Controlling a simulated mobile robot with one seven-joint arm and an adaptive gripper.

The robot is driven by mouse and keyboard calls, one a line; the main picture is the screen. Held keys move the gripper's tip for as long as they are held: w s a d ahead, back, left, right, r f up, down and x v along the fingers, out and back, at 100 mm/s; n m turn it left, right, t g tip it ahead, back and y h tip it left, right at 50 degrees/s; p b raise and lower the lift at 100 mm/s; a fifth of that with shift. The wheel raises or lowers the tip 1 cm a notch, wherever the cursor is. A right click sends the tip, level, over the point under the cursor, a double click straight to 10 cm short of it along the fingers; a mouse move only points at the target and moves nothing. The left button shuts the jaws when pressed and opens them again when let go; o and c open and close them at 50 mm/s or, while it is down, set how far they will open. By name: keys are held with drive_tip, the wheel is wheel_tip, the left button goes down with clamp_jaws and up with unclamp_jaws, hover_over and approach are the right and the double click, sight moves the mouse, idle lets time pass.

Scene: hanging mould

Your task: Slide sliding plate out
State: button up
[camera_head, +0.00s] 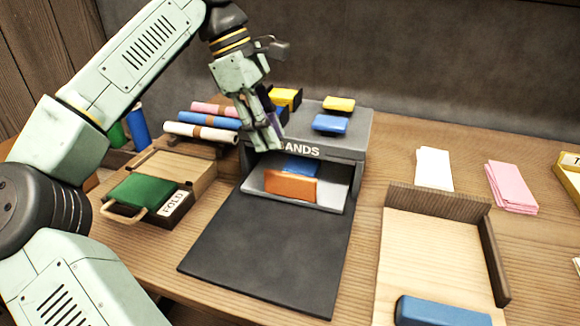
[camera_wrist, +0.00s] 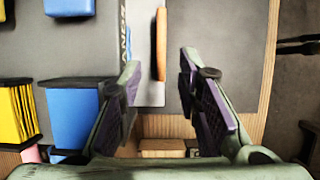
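A light grey sliding plate (camera_head: 333,194) sits in the opening of a dark grey box (camera_head: 348,142) whose front lettering shows "ANDS", with the rest hidden by my gripper. The plate's front edge protrudes a little. An orange block (camera_head: 290,187) lies on it near the front, with a blue block (camera_head: 301,167) behind. My gripper (camera_head: 268,136) is over the box's front left, fingers pointing down. In the wrist view my gripper (camera_wrist: 160,78) is open and empty. The plate (camera_wrist: 146,62) and orange block (camera_wrist: 161,40) appear beyond the fingertips, seemingly lower; contact is not visible.
Blue and yellow blocks lie on the box top (camera_head: 350,116). A dark mat (camera_head: 270,245) in front is bare. A fold box (camera_head: 180,212) with a green pad and several rolls (camera_head: 200,132) are left. A wooden tray (camera_head: 425,250) is right.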

sight(290, 174)
drive_tip(key=x, duration=1)
drive_tip(key=shift+s+r, duration=0.1)
drive_tip(key=shift+c, duration=0.5)
clamp_jaws()
drive_tip(key=shift+d, duration=0.1)
